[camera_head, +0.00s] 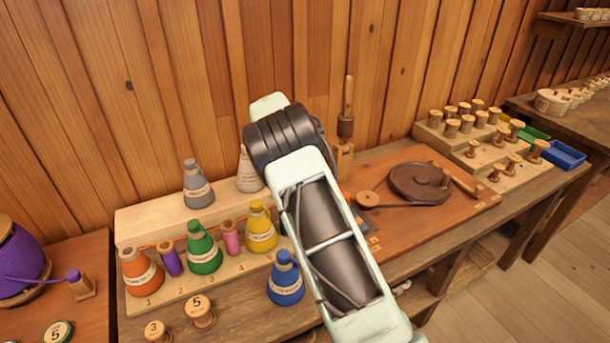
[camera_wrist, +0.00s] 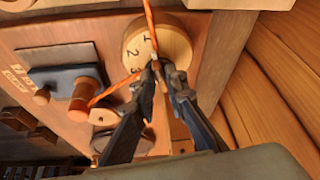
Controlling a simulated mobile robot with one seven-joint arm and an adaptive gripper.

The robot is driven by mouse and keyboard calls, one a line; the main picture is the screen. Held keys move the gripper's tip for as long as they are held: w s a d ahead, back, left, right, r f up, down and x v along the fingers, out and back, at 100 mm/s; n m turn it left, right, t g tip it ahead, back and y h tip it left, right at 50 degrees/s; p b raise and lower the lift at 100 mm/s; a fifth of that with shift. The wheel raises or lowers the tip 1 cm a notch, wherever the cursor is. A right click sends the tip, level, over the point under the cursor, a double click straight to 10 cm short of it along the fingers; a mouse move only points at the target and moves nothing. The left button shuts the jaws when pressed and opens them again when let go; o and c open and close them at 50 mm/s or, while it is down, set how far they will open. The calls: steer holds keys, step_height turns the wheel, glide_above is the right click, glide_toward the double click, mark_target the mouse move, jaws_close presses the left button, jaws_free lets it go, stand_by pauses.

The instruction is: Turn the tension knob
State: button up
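The tension knob (camera_wrist: 172,48) is a round pale wooden dial with the numbers 1, 2 and 3 on its face, in the upper middle of the wrist view. My gripper (camera_wrist: 159,72) is in front of the dial. Its two dark fingers converge, and their tips sit close together on a small brown piece at the dial's face. The fingertips hide part of the dial. In the head view my arm covers the knob and my gripper.
An orange thread (camera_wrist: 147,18) runs past the dial to a small orange-brown spool (camera_wrist: 81,104). Coloured bottles, such as a blue one (camera_head: 286,280), stand left of my arm. A dark round plate (camera_head: 420,183) lies to the right. A plank wall (camera_head: 180,80) stands behind.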

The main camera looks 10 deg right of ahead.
steer(key=shift+o, duration=1.1)
steer(key=v, duration=1.2)
steer(key=shift+r, duration=0.1)
